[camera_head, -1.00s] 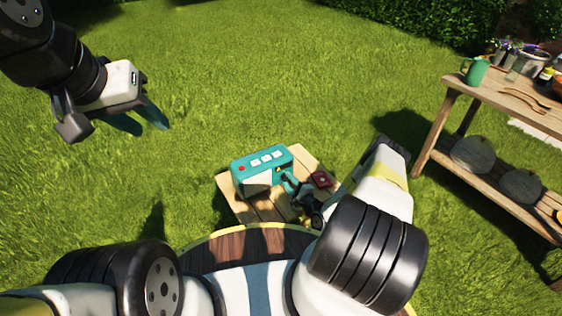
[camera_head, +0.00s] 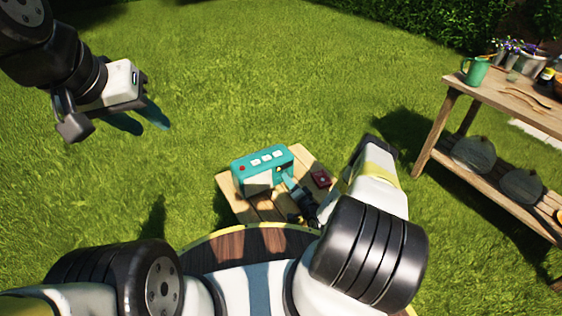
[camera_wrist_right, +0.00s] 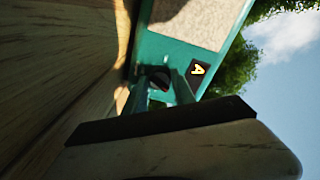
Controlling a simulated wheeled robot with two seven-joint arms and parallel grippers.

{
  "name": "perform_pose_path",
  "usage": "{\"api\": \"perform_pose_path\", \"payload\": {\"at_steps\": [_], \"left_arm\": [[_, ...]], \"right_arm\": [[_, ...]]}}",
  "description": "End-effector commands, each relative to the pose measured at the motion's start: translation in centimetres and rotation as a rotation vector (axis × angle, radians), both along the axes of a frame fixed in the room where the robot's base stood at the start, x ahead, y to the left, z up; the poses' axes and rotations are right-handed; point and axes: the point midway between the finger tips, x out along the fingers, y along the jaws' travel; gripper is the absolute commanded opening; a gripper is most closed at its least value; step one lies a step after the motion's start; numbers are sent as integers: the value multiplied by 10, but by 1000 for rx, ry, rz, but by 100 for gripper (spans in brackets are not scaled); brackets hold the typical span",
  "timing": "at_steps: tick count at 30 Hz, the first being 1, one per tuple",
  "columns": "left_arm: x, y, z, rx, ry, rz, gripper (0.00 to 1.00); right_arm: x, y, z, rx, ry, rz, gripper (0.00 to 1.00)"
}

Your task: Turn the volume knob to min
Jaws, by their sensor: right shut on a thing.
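A teal radio (camera_head: 263,165) with white buttons and one red button on top stands on a small wooden table (camera_head: 237,205). In the right wrist view the radio (camera_wrist_right: 152,50) shows its pale speaker panel and a dark round knob (camera_wrist_right: 160,80). My right gripper (camera_wrist_right: 162,92) has its two teal fingers on either side of the knob, shut on it. In the head view my right gripper (camera_head: 285,182) reaches the radio's front right, and the knob is hidden there. My left gripper (camera_head: 140,122) is raised over the grass at the upper left, its fingers apart and empty.
A small dark red item (camera_head: 321,178) lies on the table right of the radio. A wooden bench (camera_head: 500,95) with a green mug (camera_head: 475,70) and pots stands at the right. Open grass lies behind the table.

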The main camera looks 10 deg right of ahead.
Motion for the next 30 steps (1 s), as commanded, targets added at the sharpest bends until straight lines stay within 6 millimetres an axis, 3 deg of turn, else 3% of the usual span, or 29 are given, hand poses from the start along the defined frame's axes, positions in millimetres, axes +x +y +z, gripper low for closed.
{"api": "perform_pose_path", "payload": {"at_steps": [12, 30], "left_arm": [[0, 0, 0, 0, 0, 0, 36], [0, 0, 0, 0, 0, 0, 36]], "right_arm": [[-1, 0, -2, -267, -93, 1, 0], [-1, 1, -2, -351, -123, 2, 0]]}}
